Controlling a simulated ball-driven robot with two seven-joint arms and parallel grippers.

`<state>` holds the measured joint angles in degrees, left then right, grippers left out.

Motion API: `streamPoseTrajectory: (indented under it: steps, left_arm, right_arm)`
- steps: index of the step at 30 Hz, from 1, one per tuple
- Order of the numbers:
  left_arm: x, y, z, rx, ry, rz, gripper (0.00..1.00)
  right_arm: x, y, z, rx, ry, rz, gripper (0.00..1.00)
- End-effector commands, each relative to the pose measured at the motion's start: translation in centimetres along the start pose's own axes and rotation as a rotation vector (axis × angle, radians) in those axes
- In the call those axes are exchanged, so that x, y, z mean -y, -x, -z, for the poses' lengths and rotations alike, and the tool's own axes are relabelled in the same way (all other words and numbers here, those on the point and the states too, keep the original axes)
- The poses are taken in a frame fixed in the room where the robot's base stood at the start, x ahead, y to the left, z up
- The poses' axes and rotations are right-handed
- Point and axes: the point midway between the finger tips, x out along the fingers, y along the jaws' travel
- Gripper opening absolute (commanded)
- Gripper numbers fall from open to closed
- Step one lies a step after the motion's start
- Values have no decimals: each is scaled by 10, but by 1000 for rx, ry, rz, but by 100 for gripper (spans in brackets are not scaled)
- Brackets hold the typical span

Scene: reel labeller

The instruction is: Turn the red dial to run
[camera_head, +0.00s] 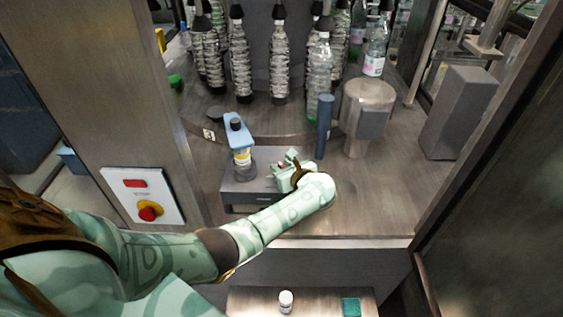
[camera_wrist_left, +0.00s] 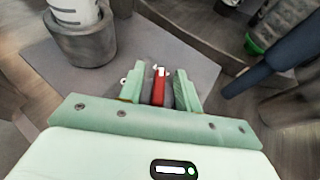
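The red dial (camera_wrist_left: 158,88) sits on a flat grey box (camera_wrist_left: 190,62) in the left wrist view. Its long red grip points away from my gripper, with a small white mark near its far end. My left gripper (camera_wrist_left: 159,90) reaches down over the dial, with one pale green finger on each side and narrow dark gaps to the red grip. In the head view my left gripper (camera_head: 284,170) is over the right part of the grey box (camera_head: 243,198) and hides most of the dial. I cannot read any run marking. My right gripper is not in view.
A blue-and-white bottle (camera_head: 240,140) stands in a grey holder left of the dial. A dark blue post (camera_head: 324,125) and a metal cylinder (camera_head: 368,100) stand to the right. A white panel (camera_head: 165,188) with a red stop button (camera_head: 148,212) is at left. Several bottles stand behind.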

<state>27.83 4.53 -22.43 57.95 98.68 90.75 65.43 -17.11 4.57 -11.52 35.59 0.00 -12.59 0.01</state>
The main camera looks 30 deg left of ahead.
Motion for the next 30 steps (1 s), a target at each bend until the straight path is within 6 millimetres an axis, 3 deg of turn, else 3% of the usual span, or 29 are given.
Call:
streamPoseTrajectory:
  steps: [6, 10, 21, 30]
  left_arm:
    - [0, 0, 0, 0, -1, 0, 34]
    - [0, 0, 0, 0, -1, 0, 0]
    - [-1, -1, 2, -1, -11, 26, 0]
    - [-2, -1, 3, -1, -75, 183, 0]
  right_arm:
    - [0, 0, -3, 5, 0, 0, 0]
    - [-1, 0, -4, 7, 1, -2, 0]
    - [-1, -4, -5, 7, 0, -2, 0]
    - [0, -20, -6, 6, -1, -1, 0]
